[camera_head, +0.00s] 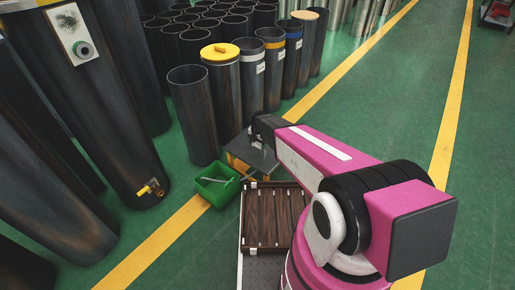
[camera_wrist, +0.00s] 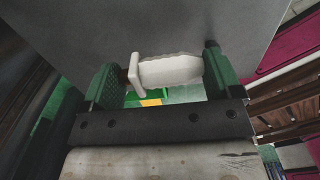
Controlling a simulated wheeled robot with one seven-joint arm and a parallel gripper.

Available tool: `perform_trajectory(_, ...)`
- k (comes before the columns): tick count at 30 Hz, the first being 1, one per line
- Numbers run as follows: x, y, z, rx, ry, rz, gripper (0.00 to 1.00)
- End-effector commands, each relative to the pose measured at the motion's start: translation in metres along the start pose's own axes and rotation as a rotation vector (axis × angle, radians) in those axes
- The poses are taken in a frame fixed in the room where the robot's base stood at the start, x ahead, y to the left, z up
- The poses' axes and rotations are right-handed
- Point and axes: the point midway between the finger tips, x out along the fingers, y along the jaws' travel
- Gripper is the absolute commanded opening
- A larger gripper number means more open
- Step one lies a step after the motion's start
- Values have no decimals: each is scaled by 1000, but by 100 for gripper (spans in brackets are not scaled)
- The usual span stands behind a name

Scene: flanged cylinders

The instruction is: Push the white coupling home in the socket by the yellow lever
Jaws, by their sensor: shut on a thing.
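The white coupling (camera_wrist: 168,70) shows in the wrist view, lying crosswise between the green fingers of my gripper (camera_wrist: 160,72), with its flange at the left finger. My gripper is shut on it. A grey flat surface is close behind it; I cannot tell if they touch. In the head view my gripper is mostly hidden behind my arm, near the small grey table (camera_head: 250,155). The yellow lever (camera_head: 150,187) sits on a fitting low on a big dark cylinder at the left; the socket opening there is too small to make out.
A white plate with a round port (camera_head: 75,38) is higher on the same cylinder (camera_head: 115,110). A green bin (camera_head: 217,188) stands between that cylinder and a brown slatted crate (camera_head: 272,215). Several upright dark pipes (camera_head: 192,110) crowd the back. Green floor is free at the right.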

Motion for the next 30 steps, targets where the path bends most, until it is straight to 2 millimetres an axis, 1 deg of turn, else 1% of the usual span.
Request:
perform_trajectory(6,27,1,0,0,1,-2,59)
perform_trajectory(9,34,0,0,0,0,0,59)
perform_trajectory(16,34,0,-1,0,0,0,59)
perform_trajectory(21,39,0,0,0,0,0,59)
perform_trajectory(22,39,0,-1,0,0,0,88)
perform_trajectory(23,39,0,-1,0,0,0,98)
perform_trajectory(24,38,0,-1,0,0,0,100)
perform_trajectory(30,38,0,-1,0,0,0,100)
